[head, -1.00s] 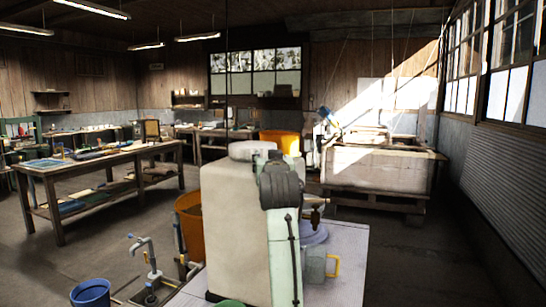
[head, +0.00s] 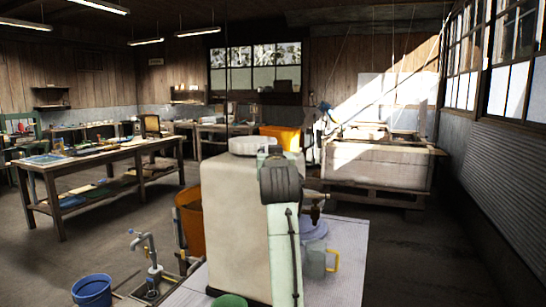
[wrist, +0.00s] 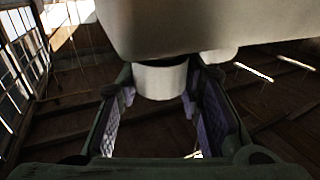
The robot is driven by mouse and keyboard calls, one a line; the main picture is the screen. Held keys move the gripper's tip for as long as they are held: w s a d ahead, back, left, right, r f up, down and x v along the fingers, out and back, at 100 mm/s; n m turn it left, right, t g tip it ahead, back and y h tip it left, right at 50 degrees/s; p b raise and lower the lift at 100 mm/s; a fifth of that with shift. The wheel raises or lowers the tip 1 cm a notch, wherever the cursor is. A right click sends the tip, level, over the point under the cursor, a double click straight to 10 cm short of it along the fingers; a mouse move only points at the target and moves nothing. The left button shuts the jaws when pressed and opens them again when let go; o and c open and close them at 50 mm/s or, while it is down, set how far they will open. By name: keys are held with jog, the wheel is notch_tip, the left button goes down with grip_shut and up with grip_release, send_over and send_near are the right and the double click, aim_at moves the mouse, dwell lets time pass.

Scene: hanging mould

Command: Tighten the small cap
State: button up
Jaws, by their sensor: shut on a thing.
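A large off-white container (head: 228,215) stands in front of me in the head view, with a wide pale lid (head: 250,146) on top. My arm covers its right part. The wrist view looks upside down. In it, the container's pale body (wrist: 210,22) fills the top and a small white cap (wrist: 160,77) projects from it. The fingers of my gripper (wrist: 160,90) stand on both sides of the cap and are shut on it. In the head view the small cap and fingertips are hidden behind my arm. How far the cap is screwed down cannot be told.
The container stands on a pale surface (head: 343,270). A grey jug with a yellow handle (head: 317,262) stands right of it. An orange bin (head: 190,222), a pipe tap (head: 150,250) and a blue bucket (head: 91,290) are left. A workbench (head: 100,165) stands farther left.

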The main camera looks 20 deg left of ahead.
jog(key=shift+m+t+h, duration=0.3)
jog(key=shift+m+h, duration=0.1)
jog(key=shift+h, duration=0.2)
jog(key=shift+c, duration=0.2)
jog(key=m+h, duration=0.2)
jog(key=h, duration=0.1)
jog(key=shift+a+t, duration=0.15)
jog(key=shift+t, duration=0.15)
jog(key=m+h, duration=0.2)
jog(key=h, duration=0.1)
jog(key=m+h, duration=0.1)
jog(key=h, duration=0.2)
jog(key=shift+m, duration=0.4)
jog(key=m+g+h, duration=0.1)
jog(key=m+h, duration=0.1)
jog(key=h, duration=0.1)
jog(key=m+g+h, duration=0.1)
jog(key=m+h, duration=0.1)
jog(key=h, duration=0.1)
jog(key=shift+g, duration=0.4)
jog(key=shift+m+g+h, duration=1.2)
jog(key=shift+m+h, duration=0.2)
jog(key=shift+h, duration=0.4)
jog(key=shift+d+m+g, duration=0.2)
jog(key=shift+m+g, duration=0.1)
jog(key=o, duration=1.2)
jog(key=shift+c, duration=0.2)
jog(key=shift+o, duration=0.2)
jog(key=shift+a, duration=0.1)
